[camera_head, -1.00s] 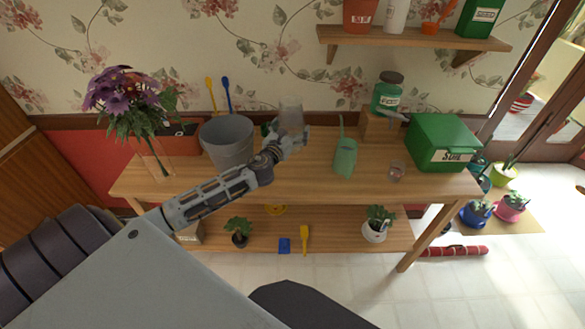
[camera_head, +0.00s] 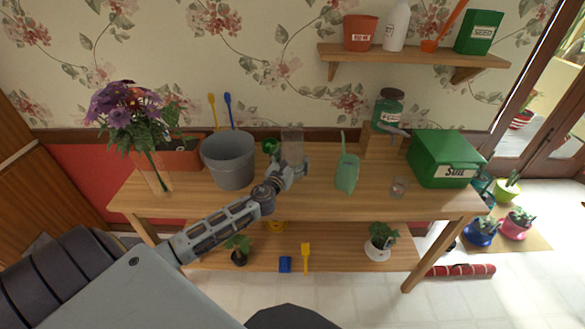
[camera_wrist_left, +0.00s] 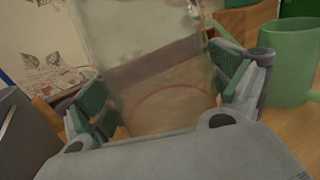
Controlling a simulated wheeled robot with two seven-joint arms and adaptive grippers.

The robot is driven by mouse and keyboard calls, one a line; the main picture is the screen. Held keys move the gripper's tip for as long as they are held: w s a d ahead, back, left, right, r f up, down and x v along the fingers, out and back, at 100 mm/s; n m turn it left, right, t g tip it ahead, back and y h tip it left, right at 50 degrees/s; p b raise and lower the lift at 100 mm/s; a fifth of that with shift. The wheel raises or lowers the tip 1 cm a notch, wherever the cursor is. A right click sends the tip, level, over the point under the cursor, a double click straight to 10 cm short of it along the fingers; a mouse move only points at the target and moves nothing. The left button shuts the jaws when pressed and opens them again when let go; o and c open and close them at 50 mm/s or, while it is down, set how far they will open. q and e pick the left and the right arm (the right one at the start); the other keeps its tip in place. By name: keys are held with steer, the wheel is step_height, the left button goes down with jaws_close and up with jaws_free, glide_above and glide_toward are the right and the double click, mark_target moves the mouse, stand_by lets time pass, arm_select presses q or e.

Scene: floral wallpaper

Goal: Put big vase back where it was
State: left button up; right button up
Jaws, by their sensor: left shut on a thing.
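The big vase, a clear glass vessel (camera_head: 292,143), stands upright in my left gripper (camera_head: 288,168), above the rear middle of the wooden table (camera_head: 310,203). In the left wrist view the glass (camera_wrist_left: 150,65) fills the space between the green-padded fingers of my left gripper (camera_wrist_left: 165,98). The fingers are shut on it. I cannot tell whether its base touches the tabletop; the gripper hides it. My right gripper is not in view.
A grey bucket (camera_head: 228,160) is left of the vase. A green watering can (camera_head: 347,173) is to its right, beside a small glass (camera_head: 398,187). A flower vase (camera_head: 153,177) stands at the left and a green soil box (camera_head: 447,158) at the right.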

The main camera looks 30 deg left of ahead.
arm_select(q)
steer(key=shift+f, duration=0.15)
step_height(320, 180, down, 2)
steer(key=shift+f+b, duration=0.25)
steer(key=shift+b, duration=0.3)
steer(key=shift+f, duration=0.4)
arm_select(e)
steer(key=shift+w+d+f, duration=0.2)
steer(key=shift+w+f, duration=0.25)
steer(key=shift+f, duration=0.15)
arm_select(q)
steer(key=shift+f, duration=0.1)
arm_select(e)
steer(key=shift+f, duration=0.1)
arm_select(q)
steer(key=o, duration=1.2)
steer(key=shift+f, duration=0.1)
steer(key=shift+o, duration=0.2)
